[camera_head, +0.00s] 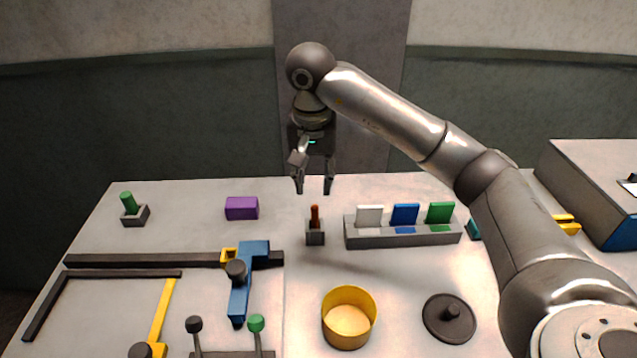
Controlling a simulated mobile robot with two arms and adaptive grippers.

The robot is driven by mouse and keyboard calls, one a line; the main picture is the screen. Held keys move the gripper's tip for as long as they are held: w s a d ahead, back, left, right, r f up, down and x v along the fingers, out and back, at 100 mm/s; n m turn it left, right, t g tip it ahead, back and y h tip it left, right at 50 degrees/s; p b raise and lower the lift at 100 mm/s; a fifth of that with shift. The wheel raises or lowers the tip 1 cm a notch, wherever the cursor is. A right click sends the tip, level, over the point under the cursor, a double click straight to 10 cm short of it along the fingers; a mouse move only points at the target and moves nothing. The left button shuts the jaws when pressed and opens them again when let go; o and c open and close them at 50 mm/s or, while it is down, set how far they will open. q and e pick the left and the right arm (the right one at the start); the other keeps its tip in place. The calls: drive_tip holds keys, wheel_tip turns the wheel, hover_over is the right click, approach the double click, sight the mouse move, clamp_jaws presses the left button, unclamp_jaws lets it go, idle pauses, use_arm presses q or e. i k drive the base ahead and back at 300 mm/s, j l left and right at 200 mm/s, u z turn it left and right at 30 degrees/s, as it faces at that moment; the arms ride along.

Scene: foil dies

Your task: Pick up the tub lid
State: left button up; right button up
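The tub lid is a dark round disc with a small knob on top (449,319). It lies flat on the table at the front right, just right of an open yellow tub (348,318). My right gripper (313,187) is near the table's back edge, pointing down with its fingers apart and nothing between them. It is far behind and to the left of the lid. My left gripper does not show.
A grey rack (402,238) with white, blue and green plates stands behind the tub. A purple block (242,208), dark rails (140,261) and a blue piece (239,299) lie left.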

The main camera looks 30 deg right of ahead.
sight(447, 317)
drive_tip(key=z, duration=1.1)
